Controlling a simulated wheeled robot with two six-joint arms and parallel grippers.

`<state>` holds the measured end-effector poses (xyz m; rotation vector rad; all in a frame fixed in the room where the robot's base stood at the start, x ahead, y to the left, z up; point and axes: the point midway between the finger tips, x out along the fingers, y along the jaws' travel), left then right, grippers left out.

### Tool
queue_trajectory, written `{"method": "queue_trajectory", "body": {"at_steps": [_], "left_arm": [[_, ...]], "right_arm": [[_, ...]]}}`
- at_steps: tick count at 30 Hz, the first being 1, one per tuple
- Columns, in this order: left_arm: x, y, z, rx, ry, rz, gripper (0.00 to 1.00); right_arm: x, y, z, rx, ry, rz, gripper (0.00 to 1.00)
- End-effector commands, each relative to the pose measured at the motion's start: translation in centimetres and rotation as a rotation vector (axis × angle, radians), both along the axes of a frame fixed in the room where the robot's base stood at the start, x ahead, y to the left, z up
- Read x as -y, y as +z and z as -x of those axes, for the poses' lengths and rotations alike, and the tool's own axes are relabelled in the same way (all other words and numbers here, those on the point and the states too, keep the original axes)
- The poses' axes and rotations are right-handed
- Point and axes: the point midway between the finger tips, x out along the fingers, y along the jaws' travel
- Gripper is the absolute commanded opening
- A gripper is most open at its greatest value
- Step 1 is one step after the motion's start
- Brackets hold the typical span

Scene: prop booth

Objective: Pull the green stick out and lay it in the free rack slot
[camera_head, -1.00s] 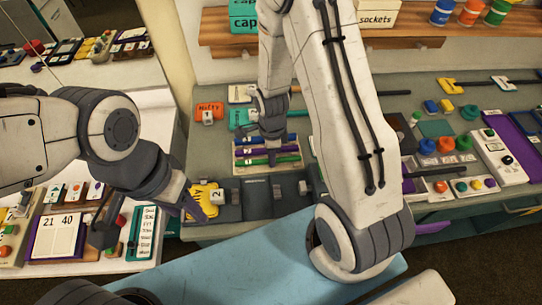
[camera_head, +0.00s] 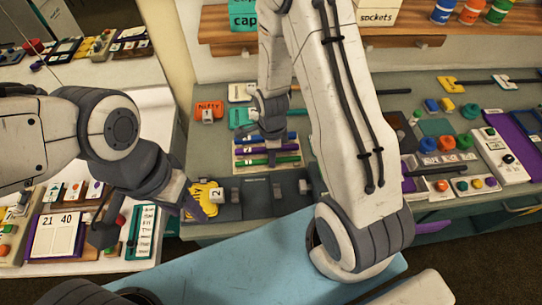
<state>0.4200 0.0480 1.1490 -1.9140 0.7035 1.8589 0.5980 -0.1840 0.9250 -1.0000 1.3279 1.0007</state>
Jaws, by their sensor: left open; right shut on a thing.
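The green stick (camera_head: 284,159) lies lowest of three sticks on a pale holder (camera_head: 238,164), with a purple stick (camera_head: 246,152) and a blue stick (camera_head: 291,136) above it. My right gripper (camera_head: 271,158) comes down over the holder and is shut, with its fingertips at the green stick; the fingers hide part of the sticks. A dark board with grey upright pieces (camera_head: 257,202) lies in front of the holder; I cannot tell which slot is free.
A yellow piece with a white number tag (camera_head: 217,197) sits left of the dark board. Colored knobs and a white control box (camera_head: 496,155) stand on the right of the bench. A shelf (camera_head: 400,41) runs behind. My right arm covers the middle.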

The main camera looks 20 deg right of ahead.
Motion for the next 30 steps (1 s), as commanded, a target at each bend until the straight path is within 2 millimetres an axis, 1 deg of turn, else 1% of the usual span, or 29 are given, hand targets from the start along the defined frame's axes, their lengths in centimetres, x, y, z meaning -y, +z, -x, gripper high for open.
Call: {"method": "queue_trajectory", "body": {"at_steps": [23,24,26,27,30], "left_arm": [[0.00,0.03,0.00,0.000,0.000,0.000,0.50],[0.00,0.03,0.00,0.000,0.000,0.000,0.50],[0.00,0.03,0.00,0.000,0.000,0.000,0.50],[0.00,0.03,0.00,0.000,0.000,0.000,0.50],[0.00,0.03,0.00,0.000,0.000,0.000,0.50]], "right_arm": [[0.00,-0.15,0.00,0.000,0.000,0.000,0.00],[0.00,-0.15,0.00,0.000,0.000,0.000,0.21],[0.00,-0.15,0.01,0.000,0.000,0.000,0.44],[0.00,-0.15,0.01,0.000,0.000,0.000,0.53],[0.00,-0.15,0.01,0.000,0.000,0.000,0.53]]}}
